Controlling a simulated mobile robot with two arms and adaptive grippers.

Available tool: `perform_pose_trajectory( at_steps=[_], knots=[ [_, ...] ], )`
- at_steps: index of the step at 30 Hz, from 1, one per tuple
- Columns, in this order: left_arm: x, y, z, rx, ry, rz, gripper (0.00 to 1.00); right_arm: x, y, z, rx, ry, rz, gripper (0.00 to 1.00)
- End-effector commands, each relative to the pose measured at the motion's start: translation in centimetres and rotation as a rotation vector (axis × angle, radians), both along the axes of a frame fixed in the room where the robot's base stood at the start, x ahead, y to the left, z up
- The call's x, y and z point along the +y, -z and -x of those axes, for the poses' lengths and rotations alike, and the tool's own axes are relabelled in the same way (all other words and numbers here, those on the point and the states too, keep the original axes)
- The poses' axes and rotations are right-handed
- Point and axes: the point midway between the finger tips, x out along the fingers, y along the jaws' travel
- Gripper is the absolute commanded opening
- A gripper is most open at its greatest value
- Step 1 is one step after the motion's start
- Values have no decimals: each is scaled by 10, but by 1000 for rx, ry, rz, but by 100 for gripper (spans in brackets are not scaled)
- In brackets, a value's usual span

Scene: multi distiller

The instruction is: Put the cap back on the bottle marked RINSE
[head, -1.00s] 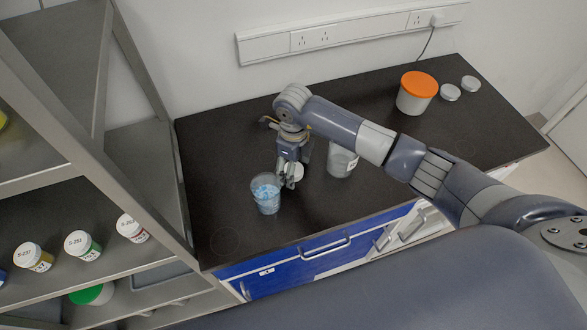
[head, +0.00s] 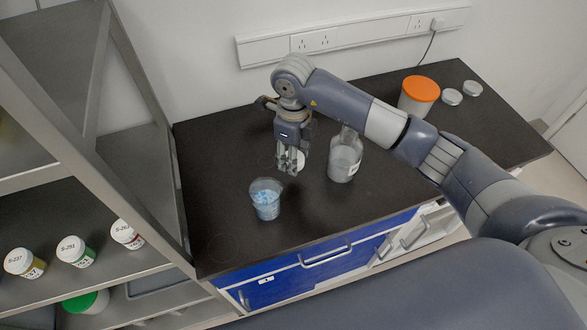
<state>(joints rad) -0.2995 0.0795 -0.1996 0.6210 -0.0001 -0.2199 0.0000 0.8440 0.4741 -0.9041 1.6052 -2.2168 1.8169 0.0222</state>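A clear glass bottle (head: 345,160) stands upright on the dark bench; its label faces right and is too small to read. My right arm passes close behind and above its neck, so I cannot clearly see its mouth. My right gripper (head: 290,168) points down, left of the bottle and behind the beaker. It appears shut on a white round cap (head: 303,159), partly hidden by the fingers. The cap is apart from the bottle; its height above the bench is hard to tell. My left gripper is not in view.
A beaker with blue-white contents (head: 266,203) stands in front of my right gripper. An orange-lidded tub (head: 418,94) and two pale lids (head: 452,97) (head: 473,88) are at the back right. A metal shelf with labelled jars (head: 76,251) stands left.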

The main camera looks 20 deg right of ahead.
Motion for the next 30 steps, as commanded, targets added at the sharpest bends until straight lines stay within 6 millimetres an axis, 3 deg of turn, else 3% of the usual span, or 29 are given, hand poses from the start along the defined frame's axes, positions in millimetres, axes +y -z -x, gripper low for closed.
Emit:
perform_pose_trajectory(
  at_steps=[7, 22, 26, 30],
  knots=[
    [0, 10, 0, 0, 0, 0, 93, 0, -27, 0, -1, 0, -1, 33],
    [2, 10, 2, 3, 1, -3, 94, -1, -31, 1, -2, -35, -1, 33],
    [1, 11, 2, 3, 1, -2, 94, -3, -37, 7, -11, -178, -4, 33],
    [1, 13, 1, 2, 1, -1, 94, -8, -46, 19, -23, -451, -7, 33]
  ],
)
